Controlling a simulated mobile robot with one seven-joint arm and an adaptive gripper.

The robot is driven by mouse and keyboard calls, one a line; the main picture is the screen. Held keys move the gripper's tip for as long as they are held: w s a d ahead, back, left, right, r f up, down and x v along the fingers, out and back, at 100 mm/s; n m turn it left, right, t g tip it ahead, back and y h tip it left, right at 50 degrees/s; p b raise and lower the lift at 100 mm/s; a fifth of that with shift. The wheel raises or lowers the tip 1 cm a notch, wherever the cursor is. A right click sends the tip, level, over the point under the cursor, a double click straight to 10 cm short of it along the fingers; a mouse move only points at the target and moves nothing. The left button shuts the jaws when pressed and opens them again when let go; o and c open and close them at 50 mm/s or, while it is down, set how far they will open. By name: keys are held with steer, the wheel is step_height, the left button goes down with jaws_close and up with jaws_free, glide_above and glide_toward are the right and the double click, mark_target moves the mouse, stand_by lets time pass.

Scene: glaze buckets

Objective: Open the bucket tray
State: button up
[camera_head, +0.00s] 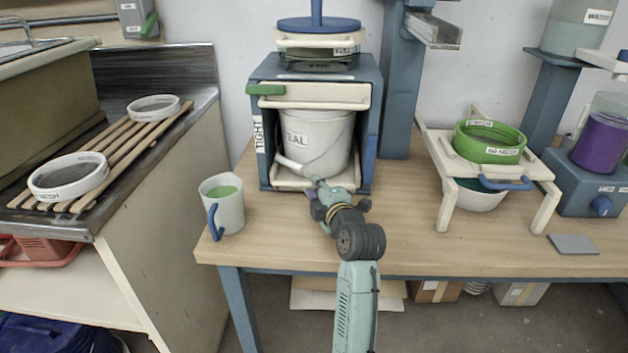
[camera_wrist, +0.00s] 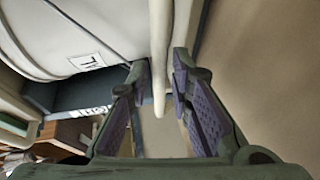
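The bucket tray (camera_head: 290,184) is a low cream tray at the bottom of the blue cabinet (camera_head: 368,140). A white bucket (camera_head: 322,135) with a wire bail stands on it; the bucket also shows in the wrist view (camera_wrist: 50,35). My gripper (camera_head: 318,183) is at the tray's front. In the wrist view my gripper (camera_wrist: 160,72) has its purple-padded fingers apart, with a thin cream bar (camera_wrist: 159,85) between them. Small gaps show beside the bar. The bar looks like part of the tray front, but I cannot tell surely. My gripper hides part of the tray front.
A mug (camera_head: 232,212) of green glaze stands left of my arm on the wooden table (camera_head: 420,235). A cream stand (camera_head: 443,200) with a green sieve (camera_head: 489,141) is at right. A cream drawer (camera_head: 315,96) with a green handle sits above the bucket. The table's front middle is mostly clear.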

steer(key=shift+x, duration=1.1)
steer(key=shift+c, duration=0.6)
jaws_close()
